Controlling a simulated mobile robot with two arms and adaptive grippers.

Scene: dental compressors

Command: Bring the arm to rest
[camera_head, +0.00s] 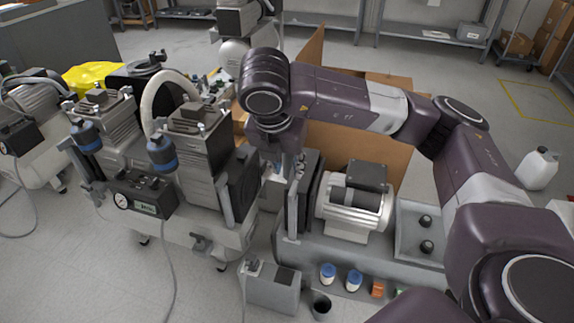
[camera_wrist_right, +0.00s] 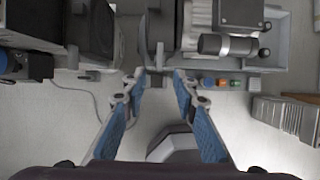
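My right arm (camera_head: 345,92) is dark purple and grey. In the head view it reaches in from the right, over the compressor with the silver motor (camera_head: 355,205). Its wrist points down between that unit and the twin-head compressor (camera_head: 200,150) on the left. My right gripper (camera_wrist_right: 159,82) is open in the wrist view, its blue-padded fingers apart with nothing between them. In the head view it is mostly hidden below the wrist. My left gripper is not in view.
A cardboard box (camera_head: 343,146) stands open behind the arm. Blue-capped jars (camera_head: 354,281) and a small grey box (camera_head: 272,288) are at the front of the motor unit. A white jug (camera_head: 537,168) stands on the right. Floor at back right is mostly clear.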

